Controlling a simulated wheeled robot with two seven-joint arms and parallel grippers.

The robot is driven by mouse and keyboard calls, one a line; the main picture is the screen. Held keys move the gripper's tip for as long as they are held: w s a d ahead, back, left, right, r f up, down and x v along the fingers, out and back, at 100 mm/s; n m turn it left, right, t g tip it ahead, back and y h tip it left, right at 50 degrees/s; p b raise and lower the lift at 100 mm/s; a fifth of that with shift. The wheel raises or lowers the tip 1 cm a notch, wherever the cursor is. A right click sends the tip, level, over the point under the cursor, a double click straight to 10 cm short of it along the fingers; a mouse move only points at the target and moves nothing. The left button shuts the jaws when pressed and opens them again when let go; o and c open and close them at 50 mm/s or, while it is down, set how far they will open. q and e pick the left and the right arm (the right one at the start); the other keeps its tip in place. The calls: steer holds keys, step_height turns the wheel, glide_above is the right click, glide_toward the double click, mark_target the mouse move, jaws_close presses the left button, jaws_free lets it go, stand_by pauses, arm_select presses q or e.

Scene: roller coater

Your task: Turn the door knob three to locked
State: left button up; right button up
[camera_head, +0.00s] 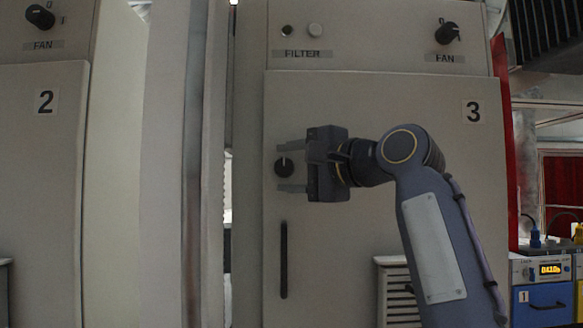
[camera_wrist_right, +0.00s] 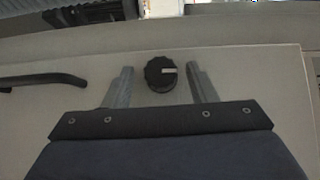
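The black door knob (camera_head: 284,167) sits on the left side of the cabinet door marked 3 (camera_head: 350,250), above a vertical black handle (camera_head: 284,260). Its white mark points up in the head view. My right gripper (camera_head: 289,167) comes from the right with its fingers spread, one above and one below the knob. In the right wrist view the knob (camera_wrist_right: 161,74) shows between the two open fingertips, with a gap on each side, and its white mark points right. My left gripper is in neither view.
Above door 3 are a FILTER button pair (camera_head: 302,30) and a FAN knob (camera_head: 446,34). Cabinet 2 (camera_head: 45,180) stands at the left behind a pale upright edge. A vent (camera_head: 398,285) is low on door 3. Coloured units (camera_head: 541,298) stand at the lower right.

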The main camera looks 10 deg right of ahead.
steer(key=shift+s+d, duration=0.25)
steer(key=shift+s, duration=0.05)
steer(key=b+v, duration=0.2)
steer(key=v, duration=0.5)
steer(key=s+d+f+n+g+h+b, duration=0.1)
steer(key=d+f, duration=0.1)
steer(key=f, duration=0.7)
steer(key=s+d+f+n+g+h, duration=0.2)
steer(key=d+f, duration=0.1)
steer(key=f, duration=0.6)
steer(key=s+d+f+n+g+h+b, duration=0.1)
steer(key=d+f, duration=0.1)
steer(key=f, duration=0.6)
steer(key=s+a+f+n+g, duration=0.1)
steer(key=s+f+n, duration=0.1)
steer(key=s+f, duration=0.4)
steer(key=s+a+f+n+g+h, duration=0.1)
steer(key=s+f, duration=0.6)
steer(key=f, duration=1)
steer(key=s+f+n+g+h, duration=0.1)
steer(key=s+f, duration=0.5)
steer(key=f, duration=0.6)
steer(key=shift+s+a+n+g, duration=0.15)
steer(key=shift+a+n+g, duration=0.25)
steer(key=shift+n+g, duration=0.6)
